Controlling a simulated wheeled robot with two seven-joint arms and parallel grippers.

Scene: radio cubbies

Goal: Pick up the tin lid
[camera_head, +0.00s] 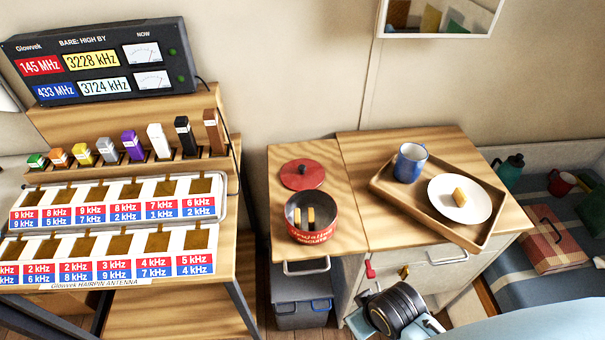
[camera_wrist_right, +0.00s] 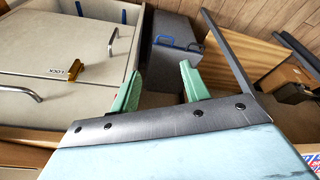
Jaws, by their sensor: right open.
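The tin lid (camera_head: 302,174) is a round red disc with a small dark knob. It lies flat on the wooden cabinet top (camera_head: 355,152), just behind the open red tin (camera_head: 314,231). The tin holds a few brown biscuits. My right gripper shows in the right wrist view (camera_wrist_right: 160,88) with its two green fingers apart and nothing between them. In the head view my right wrist is low in front of the cabinet, below and right of the tin, away from the lid; its fingers are not clear there. My left gripper is not in view.
A wooden tray (camera_head: 475,236) with a blue mug (camera_head: 410,162) and a white plate (camera_head: 444,211) is right of the lid. A radio stand (camera_head: 190,105) with colored blocks is left. A grey bin (camera_wrist_right: 172,58) stands beside the cabinet front (camera_wrist_right: 75,45).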

